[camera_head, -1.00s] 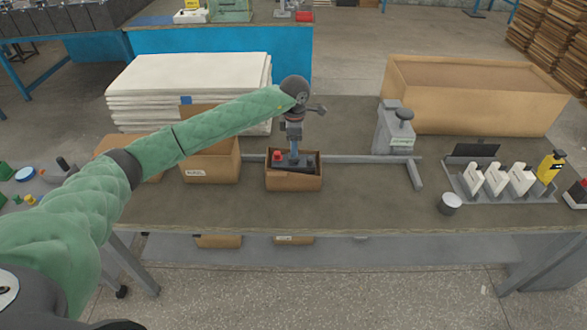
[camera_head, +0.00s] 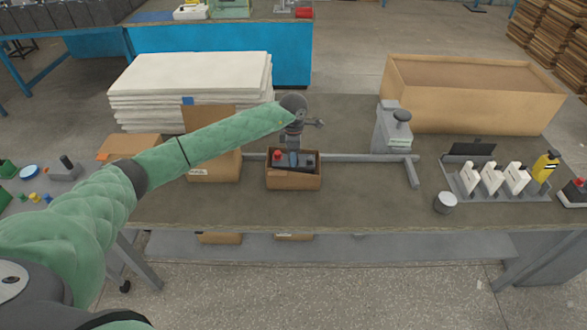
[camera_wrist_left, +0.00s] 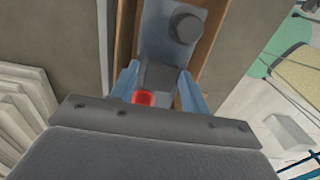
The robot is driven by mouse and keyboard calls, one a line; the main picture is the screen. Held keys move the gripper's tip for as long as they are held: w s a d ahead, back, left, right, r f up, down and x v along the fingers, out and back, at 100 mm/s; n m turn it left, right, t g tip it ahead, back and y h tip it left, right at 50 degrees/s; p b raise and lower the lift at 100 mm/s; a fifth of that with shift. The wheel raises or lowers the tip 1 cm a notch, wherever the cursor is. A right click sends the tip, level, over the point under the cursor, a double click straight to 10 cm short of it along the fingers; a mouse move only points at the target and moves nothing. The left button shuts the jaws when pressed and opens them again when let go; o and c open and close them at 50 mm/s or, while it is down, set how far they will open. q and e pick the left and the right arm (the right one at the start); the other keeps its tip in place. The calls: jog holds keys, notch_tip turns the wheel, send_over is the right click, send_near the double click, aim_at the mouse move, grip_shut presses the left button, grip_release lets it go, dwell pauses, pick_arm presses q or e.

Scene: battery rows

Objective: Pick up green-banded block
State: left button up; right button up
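No green band shows clearly on any block in these frames, so I cannot single out the green-banded block. My left gripper (camera_head: 293,150) points down into a small open cardboard box (camera_head: 294,182) on the table. In the left wrist view its two blue-grey fingers (camera_wrist_left: 160,88) stand apart, on either side of a dark grey part (camera_wrist_left: 158,74). A red cap (camera_wrist_left: 144,98) shows between them, nearer the palm. Whether the fingers touch anything is unclear. A grey block with a round dark knob (camera_wrist_left: 186,27) lies just beyond the fingers. My right gripper is not in view.
White stacked sheets (camera_head: 190,85) and a cardboard box (camera_head: 215,165) stand left of the small box. A grey rail (camera_head: 365,158), a stand (camera_head: 392,130) and a large carton (camera_head: 475,110) lie right.

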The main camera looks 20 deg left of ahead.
pick_arm(q)
grip_shut()
dwell(1.1)
jog(key=shift+w+r, duration=0.1)
